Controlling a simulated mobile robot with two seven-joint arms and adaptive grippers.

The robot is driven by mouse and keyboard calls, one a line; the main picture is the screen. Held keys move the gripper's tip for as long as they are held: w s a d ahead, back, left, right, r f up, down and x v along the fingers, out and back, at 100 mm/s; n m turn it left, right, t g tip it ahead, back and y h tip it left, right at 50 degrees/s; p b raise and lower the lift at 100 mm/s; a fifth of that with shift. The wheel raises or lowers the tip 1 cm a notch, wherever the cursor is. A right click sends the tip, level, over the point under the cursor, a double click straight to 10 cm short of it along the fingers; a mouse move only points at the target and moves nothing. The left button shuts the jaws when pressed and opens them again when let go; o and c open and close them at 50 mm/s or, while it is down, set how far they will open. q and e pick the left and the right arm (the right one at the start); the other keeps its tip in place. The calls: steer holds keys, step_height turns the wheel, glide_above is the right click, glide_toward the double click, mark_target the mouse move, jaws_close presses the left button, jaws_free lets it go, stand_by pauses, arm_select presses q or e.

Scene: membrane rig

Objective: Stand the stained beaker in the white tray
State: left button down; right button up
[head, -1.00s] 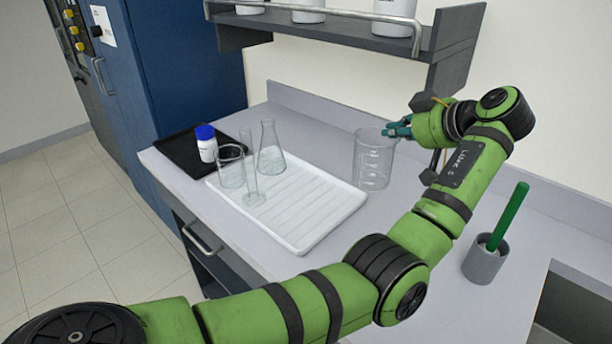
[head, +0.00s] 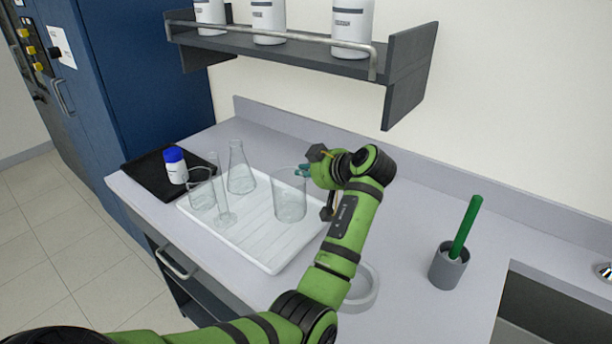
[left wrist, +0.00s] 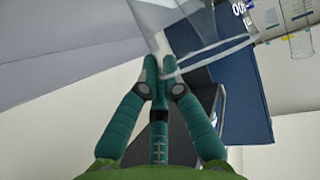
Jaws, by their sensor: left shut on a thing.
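The large clear beaker (head: 290,198) is at the right side of the white ribbed tray (head: 258,243), upright or nearly so. My left gripper (head: 304,171) is shut on its rim from the right. The left wrist view shows the fingertips (left wrist: 160,72) closed on the glass edge of the beaker (left wrist: 195,28). I cannot tell whether the beaker's base touches the tray or hangs just above it. A stain on it is not clear to see. My right gripper is not in view.
A small beaker (head: 201,194), a glass cylinder (head: 223,205) and a conical flask (head: 241,172) stand in the tray's left part. A blue-capped bottle (head: 176,168) is on a black mat (head: 143,176). A brush holder (head: 448,268) and a round grey dish (head: 368,292) are to the right.

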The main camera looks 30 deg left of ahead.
arm_select(q)
step_height(320, 180, down, 2)
steer(key=shift+f, duration=0.2)
steer(key=c, duration=1.4)
jaws_free()
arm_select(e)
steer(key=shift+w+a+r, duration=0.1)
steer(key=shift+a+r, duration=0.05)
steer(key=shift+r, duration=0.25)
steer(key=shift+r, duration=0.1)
